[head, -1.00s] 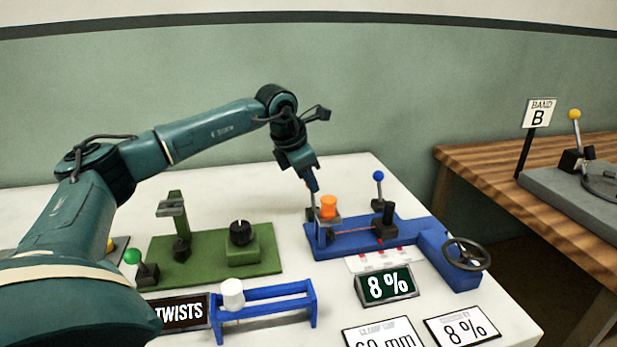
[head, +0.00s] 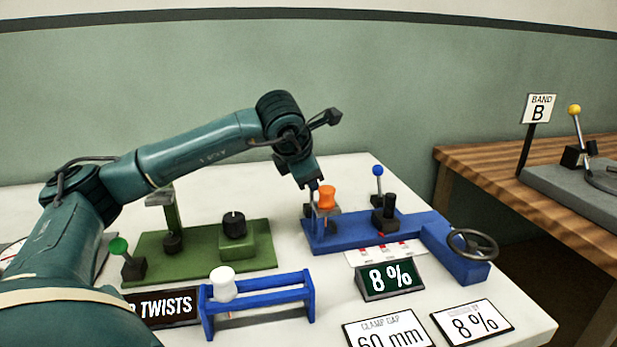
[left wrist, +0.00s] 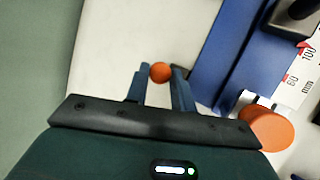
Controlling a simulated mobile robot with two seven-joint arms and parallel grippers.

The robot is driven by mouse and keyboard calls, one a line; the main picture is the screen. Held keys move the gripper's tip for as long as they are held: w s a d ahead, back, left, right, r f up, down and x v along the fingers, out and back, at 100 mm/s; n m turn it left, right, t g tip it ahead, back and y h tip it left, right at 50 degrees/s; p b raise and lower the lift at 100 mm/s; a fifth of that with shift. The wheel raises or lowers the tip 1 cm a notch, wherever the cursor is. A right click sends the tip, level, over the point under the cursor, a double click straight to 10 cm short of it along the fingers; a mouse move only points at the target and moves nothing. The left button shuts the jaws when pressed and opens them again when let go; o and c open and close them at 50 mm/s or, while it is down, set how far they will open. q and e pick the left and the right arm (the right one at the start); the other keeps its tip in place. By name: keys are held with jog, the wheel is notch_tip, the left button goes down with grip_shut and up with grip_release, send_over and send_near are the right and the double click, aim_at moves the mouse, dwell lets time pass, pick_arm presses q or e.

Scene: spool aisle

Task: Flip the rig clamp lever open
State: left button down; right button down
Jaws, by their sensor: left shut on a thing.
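The blue rig (head: 345,238) stands on the white table and carries an orange spool (head: 327,198), a dark post and a blue-knobbed lever (head: 377,172). My left gripper (head: 315,190) points down at the rig's left end, beside the orange spool. In the left wrist view, my left gripper (left wrist: 161,88) is shut on a small round orange knob (left wrist: 160,72), which looks like the clamp lever's end. The lever's shaft is hidden there. The orange spool also shows in the left wrist view (left wrist: 266,128), apart from the fingers. My right gripper is not in view.
A handwheel (head: 473,243) is at the rig's right end. A green fixture (head: 200,255) stands to the left, and a blue stand (head: 265,305) with a white spool is in front. A display reading 8 % (head: 390,279) and cards are in front of the rig. A wooden table (head: 530,205) is at right.

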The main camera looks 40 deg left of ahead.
pick_arm(q)
jog(key=c, duration=1.2)
grip_release()
jog(key=p+v, duration=0.1)
jog(key=v, duration=1.2)
jog(key=shift+s+p, duration=0.1)
jog(key=shift+p, duration=0.3)
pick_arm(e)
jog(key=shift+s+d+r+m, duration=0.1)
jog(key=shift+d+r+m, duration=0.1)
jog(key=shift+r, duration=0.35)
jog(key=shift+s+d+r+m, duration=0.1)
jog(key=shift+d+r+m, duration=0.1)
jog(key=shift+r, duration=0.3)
